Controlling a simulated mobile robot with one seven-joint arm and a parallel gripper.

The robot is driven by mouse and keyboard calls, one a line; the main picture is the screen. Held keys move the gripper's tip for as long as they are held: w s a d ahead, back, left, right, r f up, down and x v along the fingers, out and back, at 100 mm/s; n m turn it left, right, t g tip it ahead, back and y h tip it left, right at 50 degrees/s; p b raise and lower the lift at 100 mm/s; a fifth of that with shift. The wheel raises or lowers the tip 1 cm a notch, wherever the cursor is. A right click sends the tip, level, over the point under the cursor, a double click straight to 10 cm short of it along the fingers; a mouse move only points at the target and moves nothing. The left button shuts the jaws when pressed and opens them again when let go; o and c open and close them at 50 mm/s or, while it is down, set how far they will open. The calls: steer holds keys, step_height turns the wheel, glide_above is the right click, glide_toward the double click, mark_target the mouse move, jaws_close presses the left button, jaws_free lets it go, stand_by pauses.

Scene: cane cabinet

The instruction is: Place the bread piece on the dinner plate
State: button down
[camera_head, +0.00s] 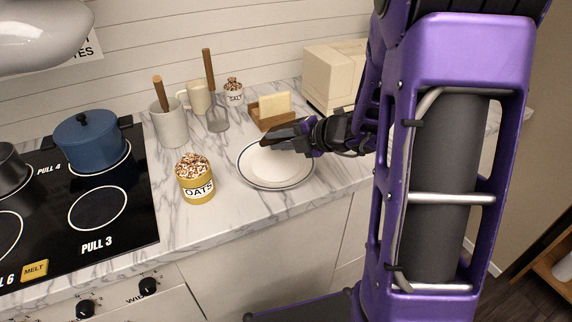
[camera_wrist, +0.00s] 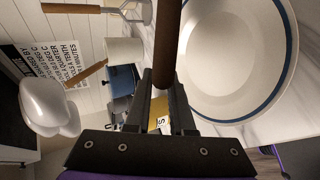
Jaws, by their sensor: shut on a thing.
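The dinner plate (camera_head: 277,172) is white with a blue rim and lies on the marble counter. It fills the right of the wrist view (camera_wrist: 240,60). My gripper (camera_head: 296,134) is over the far side of the plate. In the wrist view my gripper (camera_wrist: 168,88) is shut on a long dark brown piece, the bread piece (camera_wrist: 167,40). The bread piece (camera_head: 268,139) also shows in the head view, over the plate's far rim. It appears to be above the plate; whether it touches the rim is hard to tell.
A yellow oats jar (camera_head: 196,182) stands left of the plate. A wooden holder with a pale yellow slab (camera_head: 275,106) and a cream box (camera_head: 333,78) stand behind. A utensil crock (camera_head: 168,125) and a blue pot (camera_head: 92,143) on the black cooktop are further left.

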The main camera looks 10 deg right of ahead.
steer(key=shift+f+b, duration=0.75)
steer(key=shift+f, duration=1.15)
steer(key=c, duration=0.9)
jaws_free()
steer(key=shift+c, duration=0.2)
steer(key=p+v, duration=0.5)
steer(key=v, duration=0.2)
steer(key=shift+s+d+r, duration=0.1)
steer(key=shift+d+r, duration=0.05)
steer(key=shift+r, duration=0.1)
steer(key=shift+s+d, duration=0.2)
steer(key=shift+s, duration=0.05)
